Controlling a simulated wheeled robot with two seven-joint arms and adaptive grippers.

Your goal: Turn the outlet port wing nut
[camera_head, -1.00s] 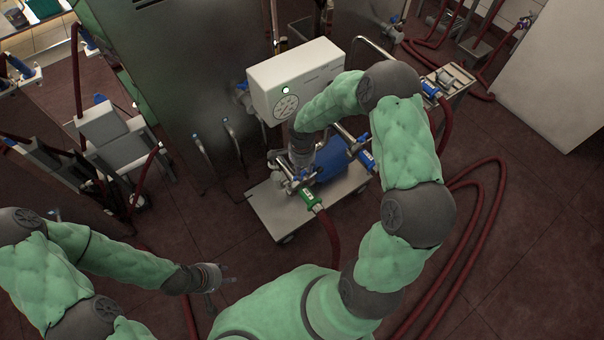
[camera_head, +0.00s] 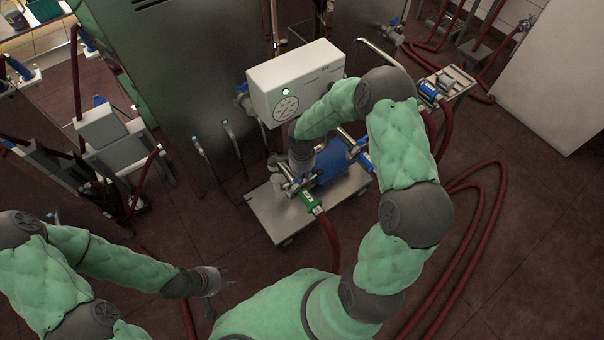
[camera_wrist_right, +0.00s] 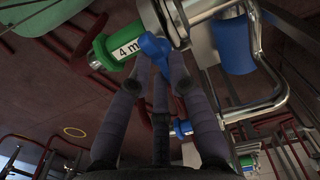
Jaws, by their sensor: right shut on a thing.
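The blue wing nut (camera_wrist_right: 153,46) is at the top middle of the right wrist view, beside a green collar (camera_wrist_right: 108,52) with a "4 m" label and a metal pipe fitting. My right gripper (camera_wrist_right: 152,62) is shut on this wing nut, its fingers against the nut's sides. In the head view my right gripper (camera_head: 290,183) is down at the pump cart's near left end, mostly hidden by its own wrist, and the nut is hard to make out there. The green collar (camera_head: 309,199) shows just below it. My left gripper (camera_head: 223,281) is empty, its fingers apart, above the floor at lower left.
The pump cart (camera_head: 265,211) carries a blue pump body (camera_head: 333,162) and a white gauge box (camera_head: 297,80) with a green light. A dark red hose (camera_head: 329,238) runs down from the green collar. Another cart (camera_head: 452,80) stands behind at right.

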